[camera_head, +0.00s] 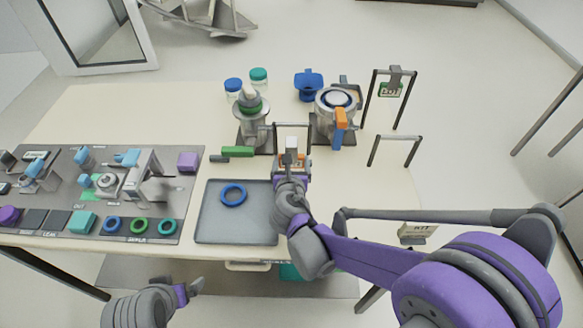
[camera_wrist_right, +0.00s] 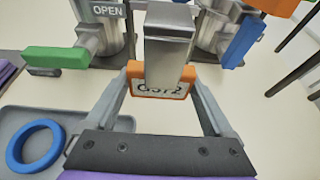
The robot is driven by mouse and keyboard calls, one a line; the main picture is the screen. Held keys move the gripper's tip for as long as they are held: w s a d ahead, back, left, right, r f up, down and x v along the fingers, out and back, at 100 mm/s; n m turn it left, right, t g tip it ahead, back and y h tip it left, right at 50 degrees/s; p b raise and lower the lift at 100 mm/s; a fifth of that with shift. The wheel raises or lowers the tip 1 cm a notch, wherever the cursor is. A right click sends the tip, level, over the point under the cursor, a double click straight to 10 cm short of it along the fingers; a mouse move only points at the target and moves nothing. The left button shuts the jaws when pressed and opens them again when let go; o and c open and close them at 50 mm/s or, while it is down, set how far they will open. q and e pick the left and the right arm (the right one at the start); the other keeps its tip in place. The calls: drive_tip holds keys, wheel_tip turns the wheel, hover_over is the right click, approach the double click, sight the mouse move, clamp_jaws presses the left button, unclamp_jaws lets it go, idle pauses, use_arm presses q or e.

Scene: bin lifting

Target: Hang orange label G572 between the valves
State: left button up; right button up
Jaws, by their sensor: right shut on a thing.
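My right gripper (camera_head: 290,175) is shut on the orange label (camera_wrist_right: 150,82), with a finger at each side. The label's dark lettering is partly hidden by a grey metal clip (camera_wrist_right: 168,50) overlapping it; I cannot tell whether the clip bears it. The label is at a dark frame (camera_head: 291,125) between the two valves. The left valve (camera_head: 252,128) has a green handle (camera_wrist_right: 57,57). The right valve (camera_head: 334,122) has a blue handle (camera_wrist_right: 243,40) and an orange part (camera_head: 341,118). My left gripper (camera_head: 188,291) is low in the head view, apart from everything; its jaw opening is unclear.
A grey tray (camera_head: 235,226) with a blue ring (camera_head: 233,194) lies left of my right gripper. A board (camera_head: 60,160) with several parts fills the table's left side. A frame with a green label (camera_head: 390,90) and an empty frame (camera_head: 418,137) stand on the right.

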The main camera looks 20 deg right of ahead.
drive_tip(key=shift+w+d, duration=0.3)
drive_tip(key=shift+w, duration=0.7)
drive_tip(key=shift+w+d, duration=0.25)
drive_tip(key=shift+w, duration=0.75)
drive_tip(key=shift+w+d, duration=0.3)
drive_tip(key=shift+w, duration=0.7)
drive_tip(key=shift+w+d+p, duration=0.25)
drive_tip(key=shift+w+d, duration=0.05)
drive_tip(key=shift+w, duration=0.7)
drive_tip(key=shift+w+d+p, duration=0.25)
drive_tip(key=shift+w, duration=0.7)
drive_tip(key=shift+w+f, duration=0.15)
drive_tip(key=shift+f+b, duration=0.5)
drive_tip(key=shift+f, duration=0.15)
